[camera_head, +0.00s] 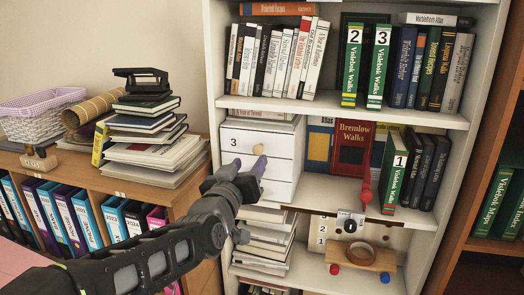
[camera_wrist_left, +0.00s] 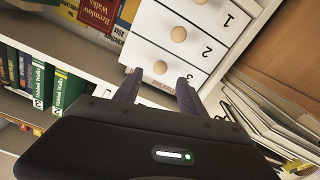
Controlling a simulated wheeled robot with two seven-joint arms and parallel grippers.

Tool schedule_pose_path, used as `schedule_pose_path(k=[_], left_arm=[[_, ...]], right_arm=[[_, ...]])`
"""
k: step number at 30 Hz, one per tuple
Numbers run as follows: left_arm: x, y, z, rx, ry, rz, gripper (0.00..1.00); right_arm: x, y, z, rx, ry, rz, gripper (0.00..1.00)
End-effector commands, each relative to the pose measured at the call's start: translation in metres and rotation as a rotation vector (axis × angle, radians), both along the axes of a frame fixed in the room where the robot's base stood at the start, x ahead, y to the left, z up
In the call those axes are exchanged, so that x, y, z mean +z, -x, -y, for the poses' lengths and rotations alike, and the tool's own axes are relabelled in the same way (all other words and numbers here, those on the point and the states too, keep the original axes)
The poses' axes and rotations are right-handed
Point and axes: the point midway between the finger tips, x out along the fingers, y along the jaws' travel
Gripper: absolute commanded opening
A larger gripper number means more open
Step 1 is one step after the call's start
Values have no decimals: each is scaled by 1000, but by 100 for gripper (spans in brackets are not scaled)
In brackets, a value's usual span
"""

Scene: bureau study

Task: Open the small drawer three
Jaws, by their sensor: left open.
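A small white drawer unit (camera_head: 285,168) stands on the middle shelf of the bookcase. Its top drawer (camera_head: 275,140), labelled 3, has a round wooden knob (camera_head: 258,149) and looks closed. In the left wrist view, which is upside down, the drawers labelled 1, 2 and 3 show, with the drawer three knob (camera_wrist_left: 160,67) nearest me. My left gripper (camera_head: 247,166) is open and empty in front of the unit. In the left wrist view the knob lies between and just beyond its fingertips (camera_wrist_left: 159,79); I cannot tell whether they touch. My arm hides part of the lower drawers. My right gripper is out of view.
Books stand upright right of the unit, including a red one (camera_head: 352,146). A book lies on top of the unit. A low cabinet with a book pile (camera_head: 146,125) stands at the left.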

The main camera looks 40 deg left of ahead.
Motion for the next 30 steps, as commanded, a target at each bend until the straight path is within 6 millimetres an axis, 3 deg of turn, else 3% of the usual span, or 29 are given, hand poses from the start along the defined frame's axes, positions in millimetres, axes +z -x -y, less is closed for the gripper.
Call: schedule_pose_path(k=[5,18,30], left_arm=[[1,-11,-4,-1,1,-4,48],[1,-66,-23,-1,1,-2,48],[0,-73,-25,-1,0,-1,47]], right_arm=[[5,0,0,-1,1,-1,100],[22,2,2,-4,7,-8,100],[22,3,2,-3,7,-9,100]])
